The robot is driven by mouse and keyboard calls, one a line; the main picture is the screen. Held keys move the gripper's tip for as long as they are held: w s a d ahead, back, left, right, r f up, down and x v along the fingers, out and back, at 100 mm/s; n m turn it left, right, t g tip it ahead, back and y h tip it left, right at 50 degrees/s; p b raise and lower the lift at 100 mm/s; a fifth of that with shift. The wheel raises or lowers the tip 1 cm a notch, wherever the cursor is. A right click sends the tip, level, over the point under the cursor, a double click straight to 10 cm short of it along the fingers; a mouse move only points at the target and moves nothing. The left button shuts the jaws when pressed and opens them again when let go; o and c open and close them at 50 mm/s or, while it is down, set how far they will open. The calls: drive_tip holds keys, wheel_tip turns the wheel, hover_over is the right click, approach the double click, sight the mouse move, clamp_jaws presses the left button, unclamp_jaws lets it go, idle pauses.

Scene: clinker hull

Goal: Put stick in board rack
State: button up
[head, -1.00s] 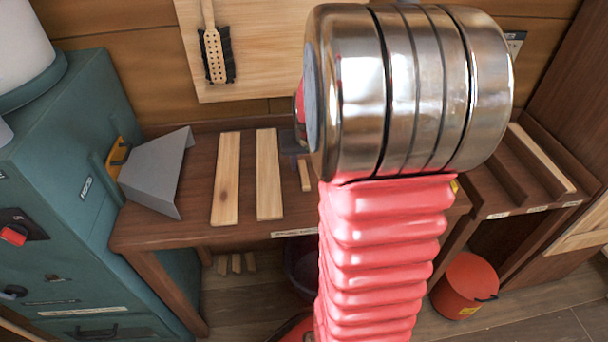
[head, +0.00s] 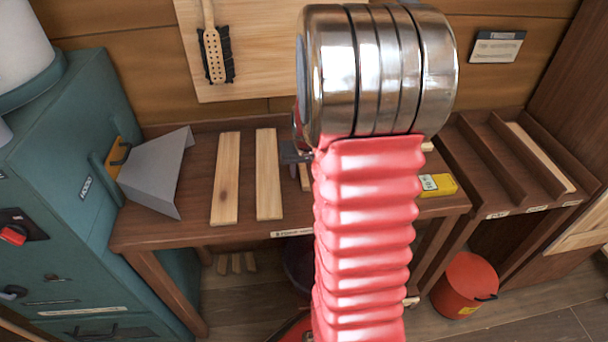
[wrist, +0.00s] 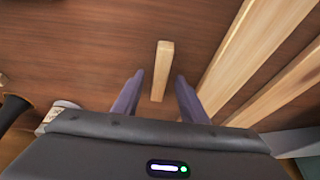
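A short pale wooden stick (wrist: 161,72) lies on the brown workbench in the wrist view. It also shows in the head view (head: 304,178), partly hidden by my arm. My gripper (wrist: 160,77) is open and empty, with its two dark purple fingers on either side of the stick's near end in the picture. I cannot tell how high the fingers are above the bench. In the head view the gripper is mostly hidden behind my arm. The brown board rack (head: 493,160) stands at the right, with dividers and a pale board (head: 540,157) in its right-hand slot.
Two longer planks (head: 226,178) (head: 269,175) lie left of the stick. A grey angled sheet (head: 158,174) stands at the bench's left end by a teal cabinet (head: 75,190). A yellow labelled object (head: 437,185) lies near the bench's right end. A red bucket (head: 465,286) is on the floor.

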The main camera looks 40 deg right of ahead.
drive_tip(key=shift+f, duration=0.2)
drive_tip(key=shift+c, duration=0.4)
clamp_jaws()
idle(0.3)
